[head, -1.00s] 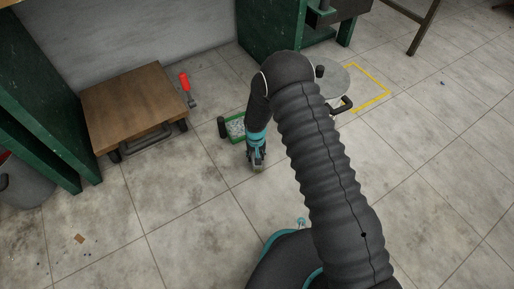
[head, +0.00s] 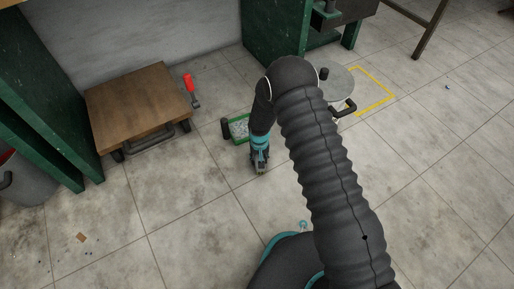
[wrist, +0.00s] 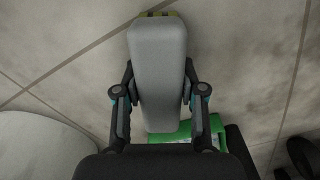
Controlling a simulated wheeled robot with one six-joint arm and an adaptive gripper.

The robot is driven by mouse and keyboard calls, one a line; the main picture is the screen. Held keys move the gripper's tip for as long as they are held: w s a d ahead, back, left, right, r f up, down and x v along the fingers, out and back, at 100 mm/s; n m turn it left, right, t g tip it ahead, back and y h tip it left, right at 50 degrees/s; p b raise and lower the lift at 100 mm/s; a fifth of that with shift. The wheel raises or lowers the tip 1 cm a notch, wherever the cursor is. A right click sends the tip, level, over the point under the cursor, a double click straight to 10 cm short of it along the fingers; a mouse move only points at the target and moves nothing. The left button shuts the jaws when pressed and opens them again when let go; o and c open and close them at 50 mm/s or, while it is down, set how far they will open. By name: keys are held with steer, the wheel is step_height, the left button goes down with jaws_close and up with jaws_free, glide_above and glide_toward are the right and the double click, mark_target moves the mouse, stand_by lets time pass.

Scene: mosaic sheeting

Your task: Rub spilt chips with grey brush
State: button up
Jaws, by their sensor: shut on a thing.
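My gripper (head: 260,160) points down just above or at the floor in the middle of the head view. It is shut on the grey brush (wrist: 157,75), whose long grey body fills the middle of the wrist view, with yellowish bristles at its far end. In the head view the brush is small and mostly hidden by the fingers. A tan chip (head: 81,237) and several tiny dark and blue specks lie on the floor at the lower left, well away from my gripper. I cannot tell whether the brush touches the floor.
A green-edged tray with pale contents (head: 228,137) stands just left of my gripper. A low wooden platform (head: 137,98) and a red-handled tool (head: 188,83) lie left and behind. A grey bin (head: 28,188) stands far left. A round grey stool (head: 337,80) is at right. The front-left floor is mostly clear.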

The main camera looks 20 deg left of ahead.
step_height(320, 180, up, 3)
steer(key=shift+d+r+p, duration=0.1)
steer(key=shift+d+p, duration=0.05)
steer(key=shift+p, duration=0.3)
steer(key=shift+s+a+r+p, duration=0.1)
steer(key=shift+a+r+p, duration=0.1)
steer(key=shift+r, duration=0.15)
steer(key=shift+a+r+p, duration=0.1)
steer(key=shift+r+p, duration=0.1)
steer(key=shift+r, duration=0.15)
steer(key=shift+r+p, duration=0.85)
steer(key=shift+r, duration=1.05)
steer(key=shift+d, duration=0.1)
